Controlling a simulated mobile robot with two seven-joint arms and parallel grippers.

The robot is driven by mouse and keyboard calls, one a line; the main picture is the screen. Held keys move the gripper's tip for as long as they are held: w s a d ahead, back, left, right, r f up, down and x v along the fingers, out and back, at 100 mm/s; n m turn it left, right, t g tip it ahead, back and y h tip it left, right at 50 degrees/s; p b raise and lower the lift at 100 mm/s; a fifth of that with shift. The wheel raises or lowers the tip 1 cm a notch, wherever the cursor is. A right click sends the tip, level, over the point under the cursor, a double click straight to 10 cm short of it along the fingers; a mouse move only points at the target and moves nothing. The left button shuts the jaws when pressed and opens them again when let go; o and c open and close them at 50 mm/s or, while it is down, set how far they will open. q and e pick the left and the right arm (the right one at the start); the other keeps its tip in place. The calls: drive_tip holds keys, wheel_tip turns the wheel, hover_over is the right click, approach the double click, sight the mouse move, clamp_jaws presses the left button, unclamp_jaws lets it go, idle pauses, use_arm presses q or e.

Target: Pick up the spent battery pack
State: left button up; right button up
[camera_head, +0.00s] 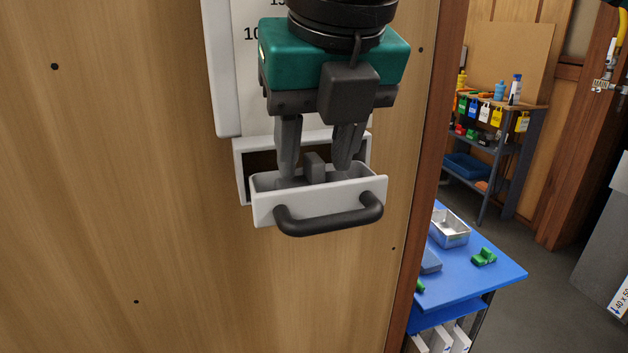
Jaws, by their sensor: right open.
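A white drawer (262,208) with a black bar handle (330,218) sticks out of the white wall unit (222,75). A small dark grey block (315,167) stands up inside the drawer; it looks like the top of the spent battery pack, and the drawer's front wall hides its lower part. My right gripper (317,172), with a teal body, points down over the drawer. Its fingers are open, one on each side of the grey block, with gaps visible. Their tips are down at or inside the drawer, partly hidden. My left gripper is not in view.
The wooden wall (120,180) fills the left and ends at a brown edge. Beyond it, a blue table (485,272) holds a metal tray (450,228) and green parts (484,257). A shelf (500,150) with coloured tags and bottles stands behind.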

clamp_jaws()
idle(0.3)
drive_tip(key=shift+r, duration=0.1)
